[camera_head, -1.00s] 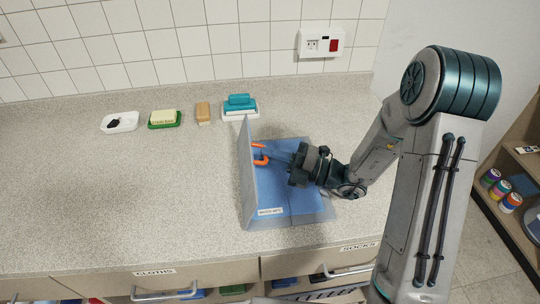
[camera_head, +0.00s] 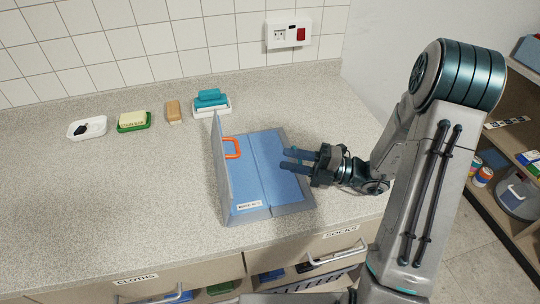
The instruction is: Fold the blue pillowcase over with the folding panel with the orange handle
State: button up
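The folding board (camera_head: 293,208) lies on the counter with the blue pillowcase (camera_head: 270,160) spread flat on it. Its left folding panel (camera_head: 219,165) stands nearly upright along the left side. The orange handle (camera_head: 232,148) sticks out from that panel on the side facing the pillowcase. My gripper (camera_head: 283,160) is right of the handle, over the right part of the board and apart from the handle. Its two fingers point left with a gap between them, and nothing is held. The panel hides the pillowcase's left edge.
A white dish (camera_head: 87,128), a green soap dish (camera_head: 134,122), a tan bar (camera_head: 173,111) and a white tray with teal blocks (camera_head: 211,104) stand along the back. The counter left of the board is clear. Labelled drawers are below; a shelf (camera_head: 515,150) stands at right.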

jog(key=shift+s+d+f, duration=0.1)
jog(key=shift+d, duration=0.5)
jog(key=shift+s+d+f, duration=0.1)
jog(key=shift+d, duration=0.5)
